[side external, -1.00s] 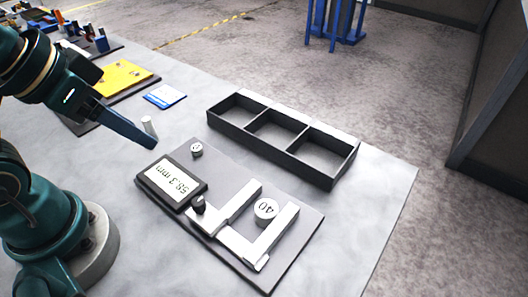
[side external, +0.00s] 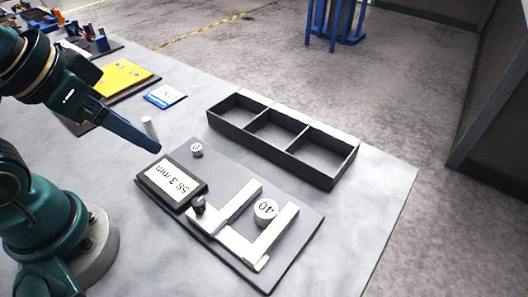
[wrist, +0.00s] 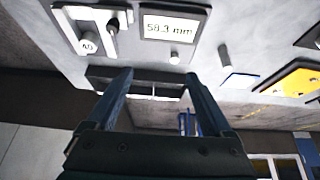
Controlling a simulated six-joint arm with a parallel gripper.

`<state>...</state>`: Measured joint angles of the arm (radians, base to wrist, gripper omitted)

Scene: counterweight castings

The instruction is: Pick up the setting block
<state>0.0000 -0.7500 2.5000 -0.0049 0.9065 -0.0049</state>
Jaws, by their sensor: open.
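A pale round block marked 40 (side external: 265,211) sits between the light jaws of a caliper-like gauge (side external: 228,232) on a dark plate; the block also shows in the wrist view (wrist: 88,46). A smaller pale cylinder (side external: 197,150) with an unclear mark stands beside the display (side external: 172,184), which reads 58.3 mm. I cannot tell from the pictures which is the setting block. My gripper (side external: 157,148) is above the table's left part, left of the smaller cylinder and apart from it. In the wrist view my gripper (wrist: 158,76) has its fingers wide apart with nothing between them.
An empty dark tray with three compartments (side external: 230,136) stands behind the plate. A blue-and-white card (side external: 165,96) and a yellow sheet (side external: 122,77) lie farther back. The table right of the plate is bare.

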